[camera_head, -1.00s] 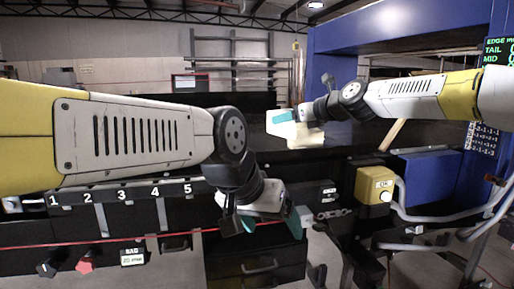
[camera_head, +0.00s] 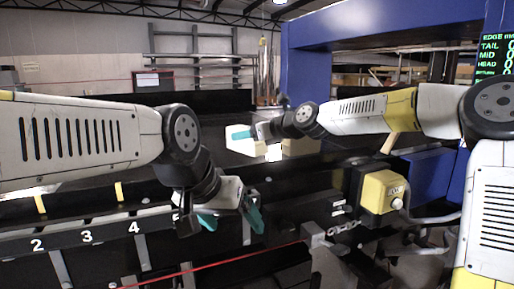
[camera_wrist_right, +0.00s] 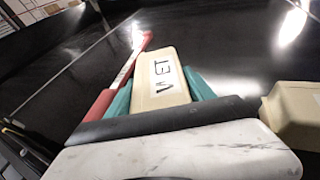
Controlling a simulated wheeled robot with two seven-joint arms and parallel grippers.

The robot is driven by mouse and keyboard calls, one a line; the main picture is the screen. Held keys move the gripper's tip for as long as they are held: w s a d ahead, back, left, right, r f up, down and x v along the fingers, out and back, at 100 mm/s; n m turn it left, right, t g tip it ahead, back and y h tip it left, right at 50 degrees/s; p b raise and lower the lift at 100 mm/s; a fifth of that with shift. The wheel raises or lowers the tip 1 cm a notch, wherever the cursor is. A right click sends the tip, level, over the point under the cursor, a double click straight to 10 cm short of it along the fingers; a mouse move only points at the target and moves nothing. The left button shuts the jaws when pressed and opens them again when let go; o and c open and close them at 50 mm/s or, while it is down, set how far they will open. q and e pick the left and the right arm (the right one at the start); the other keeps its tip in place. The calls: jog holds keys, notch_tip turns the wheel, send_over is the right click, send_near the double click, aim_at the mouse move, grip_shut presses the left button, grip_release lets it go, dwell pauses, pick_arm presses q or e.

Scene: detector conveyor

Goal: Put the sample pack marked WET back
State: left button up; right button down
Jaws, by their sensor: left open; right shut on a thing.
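The sample pack marked WET (camera_wrist_right: 162,78) is a cream block with black letters. In the right wrist view it sits between the teal fingers of my right gripper (camera_wrist_right: 160,92), which is shut on it. In the head view my right gripper (camera_head: 240,133) is over the dark conveyor surface, with a pale block (camera_head: 246,148) at its fingertips. My left gripper (camera_head: 231,222) is open and empty, pointing down in front of the conveyor's near edge, well apart from the pack.
A second cream block (camera_wrist_right: 293,108) lies right of my right gripper. A red and white bar (camera_wrist_right: 122,72) runs close along the pack's left side. A yellow button box (camera_head: 380,190) stands at the right. Numbered slots (camera_head: 87,237) line the near edge. A red line crosses low in front.

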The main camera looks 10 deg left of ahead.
aim_at(262, 143)
jog(key=shift+f, duration=1.8)
jog(key=shift+f, duration=0.15)
jog(key=shift+c, duration=1.8)
grip_release()
jog(key=shift+s+d+r, duration=0.2)
jog(key=shift+d, duration=0.25)
jog(key=v, duration=1.1)
jog(key=shift+s+r, duration=0.1)
